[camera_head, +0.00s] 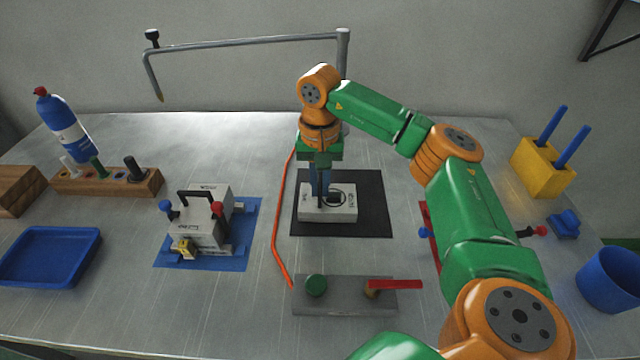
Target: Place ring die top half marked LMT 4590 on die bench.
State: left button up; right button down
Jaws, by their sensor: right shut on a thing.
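A pale grey die block (312,216) with a dark round recess and small dark markings is at the black mat (370,222) in the middle of the table. The markings are too small to read. My right gripper (322,204) points straight down at the block and is shut on it. The fingertips overlap the block's left middle part. Whether the block rests on the mat or is slightly above it is hard to tell. My left gripper is out of view.
A clamped die (208,222) with a black handle stands on a blue mat (250,228) at left. A grey plate (335,300) with a green knob and red lever is in front. An orange hose (276,245) runs beside the black mat. A blue tray (50,258) lies far left.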

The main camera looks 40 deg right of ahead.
jog(key=shift+f, duration=0.25)
jog(key=c, duration=0.9)
grip_release()
jog(key=shift+a, duration=0.1)
jog(key=shift+r, duration=0.1)
notch_tip(320, 180, up, 7)
jog(key=shift+f, duration=0.2)
notch_tip(320, 180, up, 6)
jog(key=p, duration=0.2)
jog(key=shift+f+p, duration=0.2)
jog(key=shift+p, duration=0.1)
